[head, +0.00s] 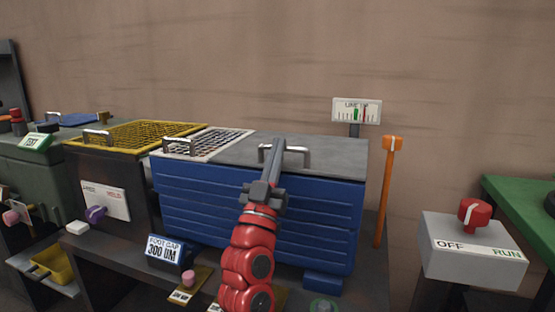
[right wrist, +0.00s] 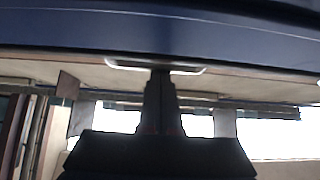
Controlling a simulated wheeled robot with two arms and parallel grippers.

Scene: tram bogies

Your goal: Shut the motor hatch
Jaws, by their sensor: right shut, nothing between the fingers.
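The blue ribbed motor box (head: 190,203) stands in the middle of the head view. A flat grey hatch plate (head: 335,152) covers the right part of its top and carries a metal bar handle (head: 297,150). A white mesh (head: 222,142) with its own handle shows on the left part of the top. My right gripper (head: 277,145) is shut and empty, its fingertips in front of the grey plate's handle. In the right wrist view the shut fingers (right wrist: 160,78) reach a pale handle bar (right wrist: 125,64); I cannot tell whether they touch. My left gripper is out of view.
A yellow mesh cover (head: 145,133) lies left of the box. An orange post (head: 386,195) and a gauge sign (head: 357,110) stand at its right and back. A red knob (head: 474,212) sits on a grey box at far right.

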